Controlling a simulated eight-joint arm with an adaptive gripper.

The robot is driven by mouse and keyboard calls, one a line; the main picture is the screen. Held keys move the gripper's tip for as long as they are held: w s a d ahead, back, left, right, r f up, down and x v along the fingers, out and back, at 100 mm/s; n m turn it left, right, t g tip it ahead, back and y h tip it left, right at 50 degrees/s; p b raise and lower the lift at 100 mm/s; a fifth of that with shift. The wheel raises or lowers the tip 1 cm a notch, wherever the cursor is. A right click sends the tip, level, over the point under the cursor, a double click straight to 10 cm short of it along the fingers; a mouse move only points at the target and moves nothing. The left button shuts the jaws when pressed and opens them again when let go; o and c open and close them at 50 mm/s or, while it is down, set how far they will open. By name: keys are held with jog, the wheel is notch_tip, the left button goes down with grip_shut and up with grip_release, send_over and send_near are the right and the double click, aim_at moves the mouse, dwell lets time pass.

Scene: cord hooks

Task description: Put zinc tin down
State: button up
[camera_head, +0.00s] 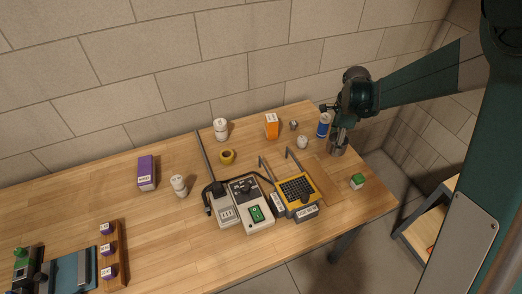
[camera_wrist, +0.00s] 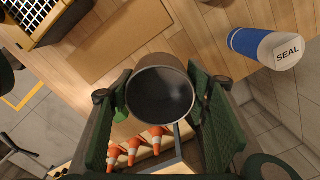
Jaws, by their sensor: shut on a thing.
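The zinc tin (camera_wrist: 160,95) is a round grey metal cup, seen from above with its dark inside empty. My gripper (camera_wrist: 158,100) is shut on it, with one green-and-black finger on each side. In the head view the tin (camera_head: 335,151) is under my gripper (camera_head: 339,140), at the right back edge of the wooden table. I cannot tell whether its base touches the table.
A blue and white can marked SEAL (camera_wrist: 262,44) stands close by; it also shows in the head view (camera_head: 323,125). A flat brown board (camera_head: 325,180) lies beside the yellow-framed grid tray (camera_head: 297,190). A green-topped box (camera_head: 357,181) stands near the right edge.

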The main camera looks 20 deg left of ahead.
jog(key=a, duration=1.7)
send_over(252, 151)
jog(key=shift+s+r+b, duration=0.1)
jog(key=shift+r+b, duration=0.05)
jog(key=shift+b, duration=0.2)
jog(key=shift+f, duration=3.15)
jog(key=shift+f, duration=1.85)
jog(key=shift+f+b, duration=0.2)
jog(key=shift+b, duration=0.15)
jog(key=o, duration=1)
jog(key=shift+c, duration=0.2)
jog(key=shift+r, duration=0.15)
